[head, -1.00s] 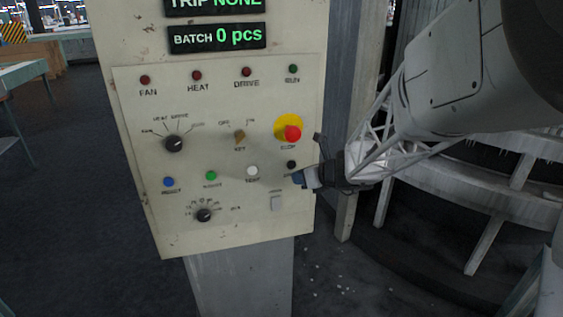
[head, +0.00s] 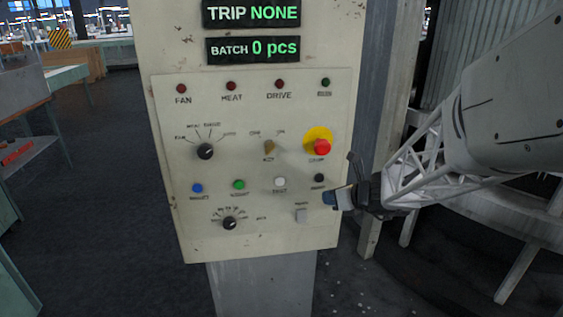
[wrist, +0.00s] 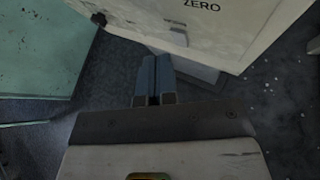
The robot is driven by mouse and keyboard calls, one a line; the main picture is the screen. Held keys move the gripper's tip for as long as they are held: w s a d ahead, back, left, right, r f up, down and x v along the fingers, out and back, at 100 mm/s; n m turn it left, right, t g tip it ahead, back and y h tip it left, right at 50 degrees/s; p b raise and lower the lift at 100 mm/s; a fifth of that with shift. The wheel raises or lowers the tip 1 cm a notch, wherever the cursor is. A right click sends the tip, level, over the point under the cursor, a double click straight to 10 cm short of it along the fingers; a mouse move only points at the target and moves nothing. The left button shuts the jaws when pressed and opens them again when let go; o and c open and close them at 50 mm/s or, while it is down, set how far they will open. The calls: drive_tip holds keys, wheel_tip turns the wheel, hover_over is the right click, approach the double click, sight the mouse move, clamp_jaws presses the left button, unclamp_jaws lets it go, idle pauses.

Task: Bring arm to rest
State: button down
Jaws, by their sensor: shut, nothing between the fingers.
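My gripper (head: 331,198) is at the lower right edge of the control panel (head: 180,235) in the head view, just below and right of a small black button (head: 319,178). Its blue-grey fingers are together with nothing between them. In the wrist view my gripper (wrist: 152,62) points toward the foot of the panel and its post, fingers closed. Whether the fingertips touch the panel cannot be told. Part of my arm fills the right side of the head view.
The panel carries a red stop button (head: 321,147) on yellow, knobs, a key switch (head: 269,147) and coloured buttons. A grey post (head: 262,285) holds it up. A round metal structure (head: 450,235) stands behind my arm. Dark floor at left is open, with green tables (head: 65,78) beyond.

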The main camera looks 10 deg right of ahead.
drive_tip(key=s+a+r+n+g+h, duration=0.1)
drive_tip(key=s+a+r+n+g, duration=0.25)
drive_tip(key=s+n, duration=0.45)
drive_tip(key=s+a+r+n+g, duration=0.2)
drive_tip(key=s+a+n, duration=0.3)
drive_tip(key=s+n, duration=0.35)
drive_tip(key=s+d+r+n+g+h, duration=0.1)
drive_tip(key=s+n+h, duration=0.5)
drive_tip(key=s+n, duration=0.8)
drive_tip(key=shift+d+r+g+h, duration=0.35)
drive_tip(key=shift+d+h, duration=0.05)
drive_tip(key=shift+d, duration=0.5)
